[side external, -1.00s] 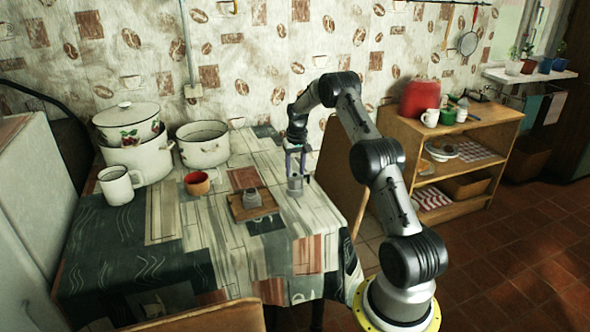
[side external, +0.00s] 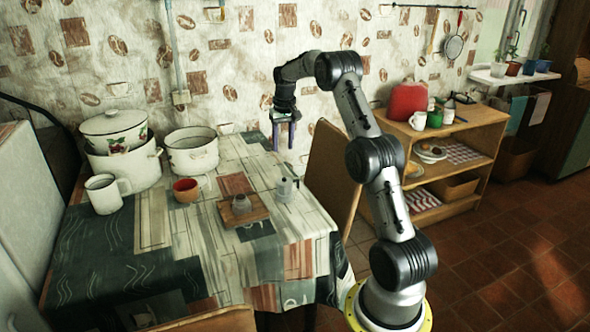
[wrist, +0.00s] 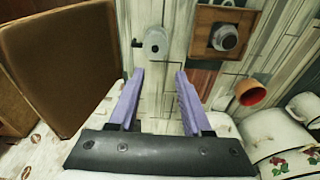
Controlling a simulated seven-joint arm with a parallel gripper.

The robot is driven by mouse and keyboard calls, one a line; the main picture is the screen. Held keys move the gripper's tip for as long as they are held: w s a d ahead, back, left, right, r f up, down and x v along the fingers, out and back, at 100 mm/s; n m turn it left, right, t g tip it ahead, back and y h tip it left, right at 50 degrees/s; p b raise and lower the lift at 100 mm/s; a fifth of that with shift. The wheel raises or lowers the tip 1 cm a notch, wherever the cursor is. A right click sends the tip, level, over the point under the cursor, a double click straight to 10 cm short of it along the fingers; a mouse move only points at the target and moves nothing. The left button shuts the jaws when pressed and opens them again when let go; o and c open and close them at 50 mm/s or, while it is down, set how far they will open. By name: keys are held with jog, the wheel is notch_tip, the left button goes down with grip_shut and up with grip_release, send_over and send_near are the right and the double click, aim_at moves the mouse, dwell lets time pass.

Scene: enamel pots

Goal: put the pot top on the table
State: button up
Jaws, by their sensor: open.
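A small silver pot top (side external: 286,190) with a dark handle stands upright on the patterned cloth of the table (side external: 160,225), just right of a wooden board. It also shows in the wrist view (wrist: 156,42), seen from above, beyond my fingertips. A grey metal pot base (side external: 241,204) sits on the board (side external: 256,213); the wrist view shows it too (wrist: 224,38). My gripper (side external: 283,148) has purple fingers. It is open and empty, raised above and behind the pot top, apart from it. The open fingers (wrist: 160,75) show in the wrist view.
A brown chair (side external: 336,165) stands at right. The front of the table is clear.

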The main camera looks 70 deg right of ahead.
jog(key=s+a+r+n+t, duration=0.1)
jog(key=s+a+r, duration=0.1)
jog(key=a+r, duration=0.45)
jog(key=s+a+r+n, duration=0.1)
jog(key=a+r+n, duration=0.15)
jog(key=a, duration=0.75)
jog(key=s+a+r+n+t, duration=0.1)
jog(key=s+a+r, duration=0.1)
jog(key=a+r, duration=0.45)
jog(key=s+a+f+n+t, duration=0.1)
jog(key=s+a+f+n, duration=0.1)
jog(key=s+a, duration=0.6)
jog(key=s+a+f+n+t+y, duration=0.1)
jog(key=s+a+f+n, duration=0.1)
jog(key=s+a, duration=0.7)
jog(key=shift+s+a+f+n+t, duration=0.15)
jog(key=shift+s+f+n+t, duration=0.2)
jog(key=shift+s+f, duration=0.45)
jog(key=shift+s+r, duration=0.2)
jog(key=shift+r, duration=0.05)
